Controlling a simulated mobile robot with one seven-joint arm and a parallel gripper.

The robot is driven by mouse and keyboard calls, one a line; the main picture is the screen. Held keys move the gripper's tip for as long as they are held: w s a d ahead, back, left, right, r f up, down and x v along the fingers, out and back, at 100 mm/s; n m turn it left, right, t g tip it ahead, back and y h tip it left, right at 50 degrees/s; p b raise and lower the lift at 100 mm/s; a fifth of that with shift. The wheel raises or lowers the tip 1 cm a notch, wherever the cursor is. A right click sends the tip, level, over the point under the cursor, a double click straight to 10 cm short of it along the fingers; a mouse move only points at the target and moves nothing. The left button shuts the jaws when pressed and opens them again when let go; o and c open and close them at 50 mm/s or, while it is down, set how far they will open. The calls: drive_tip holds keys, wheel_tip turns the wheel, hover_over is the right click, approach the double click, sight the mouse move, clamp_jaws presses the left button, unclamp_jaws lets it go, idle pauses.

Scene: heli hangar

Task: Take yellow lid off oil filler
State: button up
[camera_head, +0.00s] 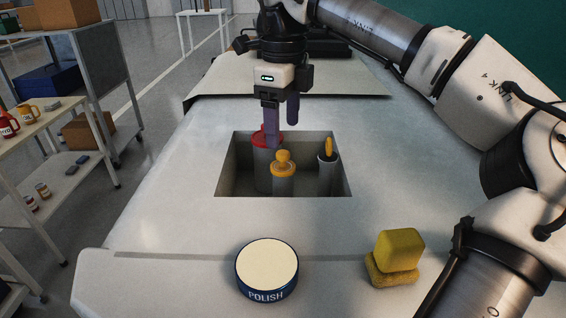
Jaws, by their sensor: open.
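The oil filler (284,185) is a short grey neck in a square recess of the white surface. Its yellow lid (283,164), with a round knob on top, sits on it. My gripper (281,134) hangs over the back of the recess, fingers pointing down, open. Its left finger is in front of the red-capped neck and just above and behind the yellow knob. The gap between the fingers looks empty. I cannot tell whether the left finger touches the red cap.
In the recess, a grey neck with a red cap (262,140) stands behind left, and a neck with an upright orange piece (329,149) stands right. A polish tin (267,271) and yellow sponges (397,250) lie in front. Shelves (80,143) stand left.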

sight(283, 152)
drive_tip(key=shift+s+f+p, duration=0.15)
drive_tip(key=shift+f+p, duration=0.35)
drive_tip(key=shift+f, duration=1.15)
drive_tip(key=shift+s+f+p, duration=0.15)
drive_tip(key=shift+f+p, duration=0.35)
drive_tip(key=shift+f, duration=1.1)
drive_tip(key=c, duration=1)
drive_tip(key=shift+c, duration=0.2)
drive_tip(key=shift+r, duration=0.15)
